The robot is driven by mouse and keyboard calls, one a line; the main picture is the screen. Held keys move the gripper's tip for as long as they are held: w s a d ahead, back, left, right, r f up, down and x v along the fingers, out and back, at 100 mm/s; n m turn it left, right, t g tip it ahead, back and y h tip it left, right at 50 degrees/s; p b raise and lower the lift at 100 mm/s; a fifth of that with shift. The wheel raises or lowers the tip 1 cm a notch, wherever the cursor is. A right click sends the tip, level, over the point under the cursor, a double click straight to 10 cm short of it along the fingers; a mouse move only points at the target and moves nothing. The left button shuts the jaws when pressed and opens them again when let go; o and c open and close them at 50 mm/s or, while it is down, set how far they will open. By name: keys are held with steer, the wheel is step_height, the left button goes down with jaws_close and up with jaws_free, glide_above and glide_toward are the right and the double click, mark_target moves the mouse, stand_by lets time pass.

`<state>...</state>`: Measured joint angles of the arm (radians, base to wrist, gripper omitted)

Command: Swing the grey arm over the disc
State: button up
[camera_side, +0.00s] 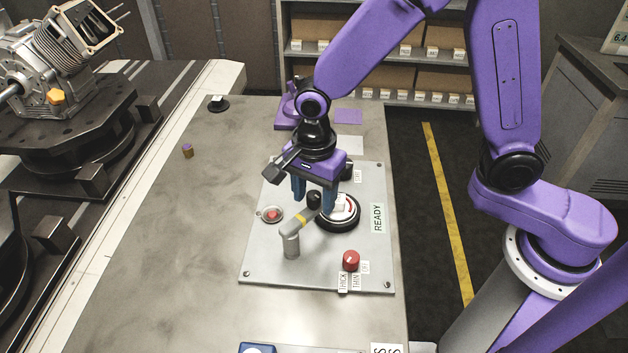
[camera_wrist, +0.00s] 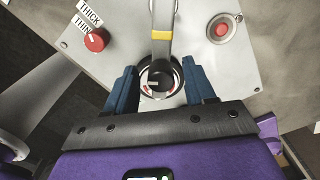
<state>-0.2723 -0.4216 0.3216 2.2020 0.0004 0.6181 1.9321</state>
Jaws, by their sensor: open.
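The grey arm (camera_side: 302,220) has a yellow band and a black knob (camera_side: 314,200) at its end, and pivots on a short grey post. The disc (camera_side: 350,221) is round, pale on top with a red mark and a black rim. In the side view the knob overlaps the disc's left part; in the wrist view the knob (camera_wrist: 158,80) lies in front of the disc (camera_wrist: 172,90). I cannot tell exactly how far over it the arm reaches. My gripper (camera_side: 314,205) is open, pointing down, its blue fingers on either side of the knob.
A red button (camera_side: 273,214) in a round holder is left of the arm. A red THICK/THIN dial (camera_side: 351,260) is at the front right of the plate, with a READY label (camera_side: 377,218) at the right.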

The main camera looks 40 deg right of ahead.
step_height(320, 180, up, 17)
steer(key=shift+r, duration=0.2)
stand_by(0.3)
steer(key=s+d+f+n, duration=0.4)
steer(key=s+d+n, duration=0.4)
steer(key=n, duration=0.5)
steer(key=s+d+f+n, duration=0.5)
steer(key=s+d+n, duration=0.4)
steer(key=s+n, duration=0.2)
steer(key=n, duration=0.2)
steer(key=shift+n, duration=0.4)
steer(key=shift+r, duration=0.1)
stand_by(1.6)
